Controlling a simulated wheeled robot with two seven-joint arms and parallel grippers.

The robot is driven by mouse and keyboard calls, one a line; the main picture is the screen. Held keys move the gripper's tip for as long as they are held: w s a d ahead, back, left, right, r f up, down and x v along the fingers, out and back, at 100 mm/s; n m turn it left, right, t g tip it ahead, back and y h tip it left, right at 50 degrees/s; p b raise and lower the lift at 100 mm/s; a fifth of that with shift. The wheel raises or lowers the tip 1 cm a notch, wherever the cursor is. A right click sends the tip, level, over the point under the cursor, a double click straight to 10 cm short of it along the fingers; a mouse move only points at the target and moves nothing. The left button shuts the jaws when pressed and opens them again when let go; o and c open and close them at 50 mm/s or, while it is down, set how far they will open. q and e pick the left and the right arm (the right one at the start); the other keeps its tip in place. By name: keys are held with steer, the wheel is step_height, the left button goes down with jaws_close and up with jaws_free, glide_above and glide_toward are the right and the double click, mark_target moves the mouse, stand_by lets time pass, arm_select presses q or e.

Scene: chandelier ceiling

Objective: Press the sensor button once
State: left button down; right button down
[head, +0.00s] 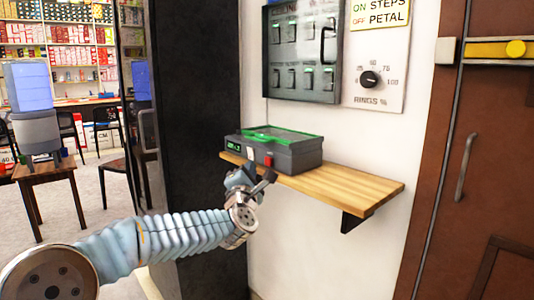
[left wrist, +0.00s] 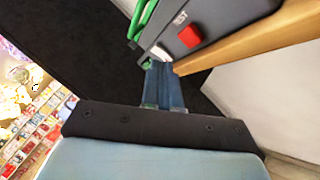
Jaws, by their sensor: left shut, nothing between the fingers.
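A dark grey sensor box (head: 290,154) with a green-edged top and a lit green display (head: 233,146) sits on a wooden wall shelf. Its front has a red button (head: 268,160) and a small white button (head: 250,153). In the left wrist view the red button (left wrist: 190,37) is right of the white button (left wrist: 161,53). My left gripper (head: 268,176) is shut and empty, just in front of and below the box's front. In the left wrist view its fingertips (left wrist: 160,66) are just below the white button; I cannot tell whether they touch. My right gripper is not in view.
The wooden shelf (head: 345,188) juts from the white wall, its edge close beside my left fingers. A dark pillar (head: 200,90) stands left of it. A switch panel (head: 303,50) and a dial (head: 370,79) are above. A brown door (head: 480,150) is at right.

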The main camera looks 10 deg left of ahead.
mark_target(269, 162)
arm_select(q)
steer(key=shift+w+d, duration=0.8)
steer(key=shift+w, duration=0.15)
stand_by(1.5)
steer(key=shift+w+d, duration=0.25)
steer(key=shift+w, duration=0.05)
steer(key=shift+w+d, duration=0.3)
steer(key=shift+w, duration=0.1)
stand_by(0.7)
steer(key=shift+s, duration=0.1)
steer(key=shift+s+a+f+b, duration=0.15)
steer(key=shift+s+a+b, duration=0.3)
steer(key=shift+b, duration=0.5)
steer(key=shift+s+a, duration=0.1)
steer(key=shift+s, duration=0.1)
